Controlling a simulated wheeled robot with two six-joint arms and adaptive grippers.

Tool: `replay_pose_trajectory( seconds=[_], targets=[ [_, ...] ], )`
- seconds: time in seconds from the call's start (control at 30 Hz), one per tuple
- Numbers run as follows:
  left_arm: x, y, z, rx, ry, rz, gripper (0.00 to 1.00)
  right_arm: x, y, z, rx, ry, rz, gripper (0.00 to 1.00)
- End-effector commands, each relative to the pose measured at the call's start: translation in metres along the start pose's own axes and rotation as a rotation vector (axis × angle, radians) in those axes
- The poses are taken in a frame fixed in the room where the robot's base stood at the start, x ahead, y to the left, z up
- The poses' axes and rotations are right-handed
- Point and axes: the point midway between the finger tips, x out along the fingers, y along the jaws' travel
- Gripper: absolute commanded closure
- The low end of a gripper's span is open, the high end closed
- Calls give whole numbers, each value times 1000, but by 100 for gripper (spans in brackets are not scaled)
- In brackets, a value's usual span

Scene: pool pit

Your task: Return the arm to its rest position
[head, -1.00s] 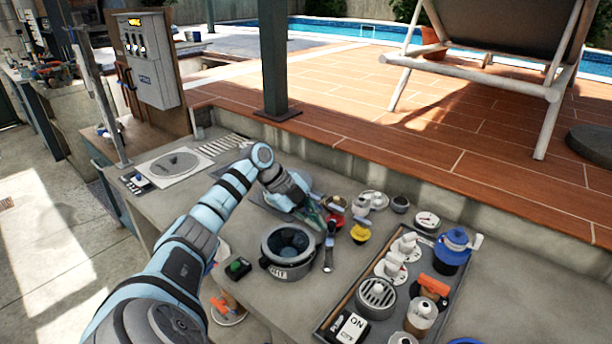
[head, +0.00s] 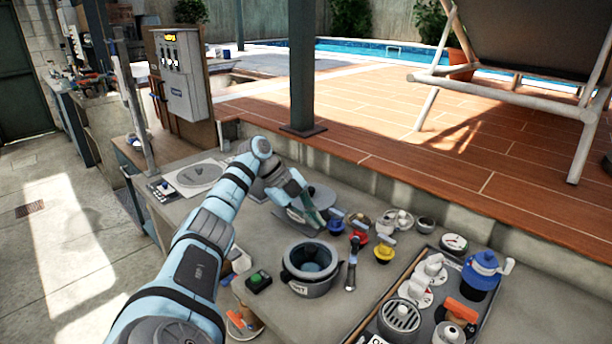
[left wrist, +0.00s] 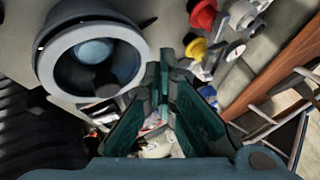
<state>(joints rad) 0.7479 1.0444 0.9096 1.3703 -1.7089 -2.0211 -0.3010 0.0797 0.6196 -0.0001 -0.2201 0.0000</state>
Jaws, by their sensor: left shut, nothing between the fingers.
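My left arm (head: 205,255) reaches from the lower left over the grey counter (head: 240,228). My left gripper (head: 316,221) is shut and empty above the counter, behind the grey pot (head: 318,284) and left of the small coloured valves. In the left wrist view its green-padded fingers (left wrist: 163,70) point between the round pot (left wrist: 45,65) and the valves, with nothing held. My right gripper is out of view.
Close to the left gripper stand a blue valve (head: 337,226), a red one (head: 358,238) and a yellow one (head: 384,252). A black box with a green button (head: 259,281) sits left of the pot. A tray of fittings (head: 352,338) is at right.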

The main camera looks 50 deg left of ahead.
Motion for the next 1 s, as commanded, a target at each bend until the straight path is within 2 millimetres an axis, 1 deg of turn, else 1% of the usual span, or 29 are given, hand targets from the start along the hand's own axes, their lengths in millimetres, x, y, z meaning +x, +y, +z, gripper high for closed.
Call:
replay_pose_trajectory(
  seconds=[0.03, 0.1, 0.23, 0.4, 0.67, 0.73, 0.77, 1.0],
  targets=[
    [-13, -10, -2, 1, 11, -9, 100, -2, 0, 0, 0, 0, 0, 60],
    [-26, -18, 0, 3, 11, -4, 100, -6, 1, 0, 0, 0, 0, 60],
    [-42, -27, 4, 5, 9, -1, 100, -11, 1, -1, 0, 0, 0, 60],
    [-49, -29, 6, 8, 10, 6, 100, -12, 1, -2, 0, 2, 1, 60],
    [-50, -28, 7, 7, 8, 6, 100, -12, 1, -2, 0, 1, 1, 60],
    [-52, -29, 6, 7, 8, 6, 100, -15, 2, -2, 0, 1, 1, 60],
    [-55, -30, 5, 7, 8, 6, 100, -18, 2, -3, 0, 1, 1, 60],
    [-96, -52, -17, 7, 8, 5, 100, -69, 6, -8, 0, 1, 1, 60]
  ],
)
